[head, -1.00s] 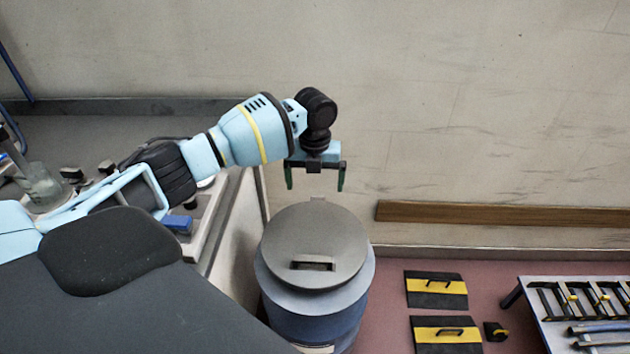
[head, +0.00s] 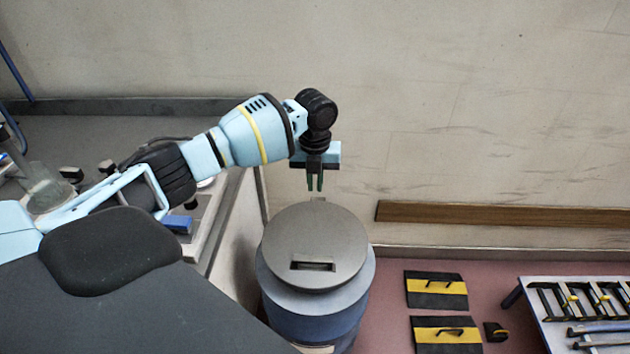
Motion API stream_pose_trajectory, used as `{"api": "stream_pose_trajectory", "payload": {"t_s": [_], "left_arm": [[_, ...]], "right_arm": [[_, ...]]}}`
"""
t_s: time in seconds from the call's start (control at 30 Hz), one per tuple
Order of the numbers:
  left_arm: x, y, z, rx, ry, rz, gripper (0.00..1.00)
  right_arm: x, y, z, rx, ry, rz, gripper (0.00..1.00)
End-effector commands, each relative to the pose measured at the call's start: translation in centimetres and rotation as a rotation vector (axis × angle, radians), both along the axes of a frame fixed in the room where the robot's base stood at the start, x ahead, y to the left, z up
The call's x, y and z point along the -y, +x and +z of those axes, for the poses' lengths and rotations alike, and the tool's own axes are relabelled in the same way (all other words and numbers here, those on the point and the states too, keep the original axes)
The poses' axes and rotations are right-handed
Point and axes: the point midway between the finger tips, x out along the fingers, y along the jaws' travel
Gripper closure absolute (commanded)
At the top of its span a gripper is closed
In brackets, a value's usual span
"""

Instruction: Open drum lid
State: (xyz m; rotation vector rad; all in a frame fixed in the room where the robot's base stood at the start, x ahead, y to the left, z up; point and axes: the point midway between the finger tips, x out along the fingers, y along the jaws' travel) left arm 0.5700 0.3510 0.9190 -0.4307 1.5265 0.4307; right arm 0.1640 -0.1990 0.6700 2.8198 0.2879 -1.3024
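The drum (head: 315,325) is blue and stands on the floor just right of the worktop. Its round grey lid (head: 315,235) lies flat on top, closed, with a dark recessed slot (head: 312,266) near its front edge. A small tab shows at the lid's back edge. My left gripper (head: 314,187) is above that back edge, pointing down, with its two green-tipped fingers drawn together. I see nothing between them, and they look apart from the lid. My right gripper is not in view.
A worktop (head: 90,130) with equipment and a blue block (head: 177,224) is at left. Behind the drum is a wall with a wooden rail (head: 500,216). Black-and-yellow plates (head: 436,290) lie on the floor at right, beside a low table (head: 570,343) with tools.

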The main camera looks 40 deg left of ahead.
Motion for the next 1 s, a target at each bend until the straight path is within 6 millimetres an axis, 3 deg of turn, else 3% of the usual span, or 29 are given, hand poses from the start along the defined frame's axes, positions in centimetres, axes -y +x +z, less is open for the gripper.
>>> {"api": "stream_pose_trajectory", "payload": {"t_s": [0.87,1.0], "left_arm": [[-0.01,-0.01,0.00,0.000,0.000,0.000,1.00],[-0.01,-0.01,-0.01,0.000,0.000,0.000,0.86]], "right_arm": [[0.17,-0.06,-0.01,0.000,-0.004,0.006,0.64],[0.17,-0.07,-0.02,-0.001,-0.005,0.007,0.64]]}}
